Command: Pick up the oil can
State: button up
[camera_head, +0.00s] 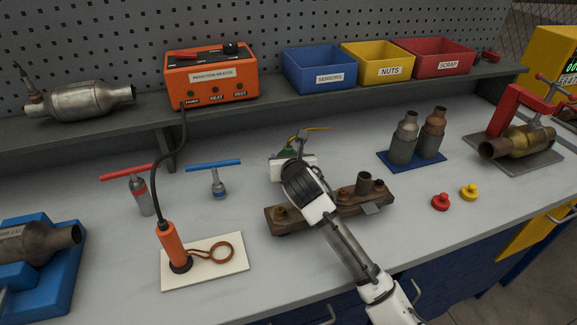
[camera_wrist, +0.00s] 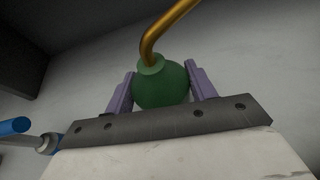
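The oil can (camera_wrist: 162,90) is a round green body with a bent brass spout (camera_wrist: 165,28). In the wrist view it sits between the two purple fingers of my gripper (camera_wrist: 160,82). A finger is close against each side of it, and I cannot tell whether they press on it or only stand around it. In the head view my gripper (camera_head: 294,150) is over the back middle of the bench. It hides most of the can there; the thin spout (camera_head: 317,129) shows to the right.
A brown rusty pipe part (camera_head: 345,203) lies beneath my arm. A blue T-handle tool (camera_head: 218,180) stands to the left, also in the wrist view (camera_wrist: 40,142). The shelf (camera_head: 165,133) with an orange heater (camera_head: 210,88) and bins runs behind.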

jog(key=c, duration=0.5)
jog(key=shift+r, duration=0.1)
jog(key=shift+r, duration=0.1)
